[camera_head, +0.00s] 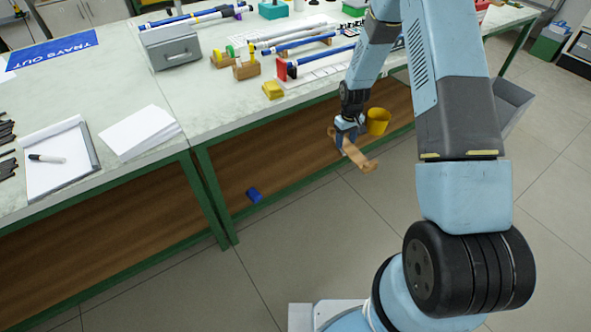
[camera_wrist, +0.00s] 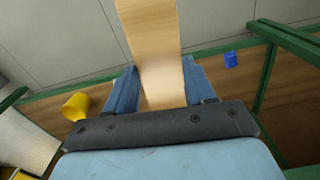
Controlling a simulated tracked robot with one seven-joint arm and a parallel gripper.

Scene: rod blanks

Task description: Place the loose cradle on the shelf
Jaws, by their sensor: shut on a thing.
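The loose cradle (camera_head: 356,156) is a light wooden piece with raised ends. My gripper (camera_head: 348,135) is shut on it and holds it in front of the bench, below the top's height. In the wrist view the cradle (camera_wrist: 152,45) runs as a pale wooden bar between the blue fingers of my gripper (camera_wrist: 160,88), its far end out of frame. The shelf (camera_head: 285,150) is the brown wooden board under the bench top, behind a green rail. It also shows in the wrist view (camera_wrist: 215,72). I cannot tell whether the cradle overlaps the shelf.
On the shelf are a yellow cup (camera_head: 378,121), close behind my gripper, and a small blue block (camera_head: 254,195). The shelf between them is clear. The bench top (camera_head: 215,115) above carries rods, wooden cradles, a grey box (camera_head: 171,47) and a yellow block (camera_head: 272,90).

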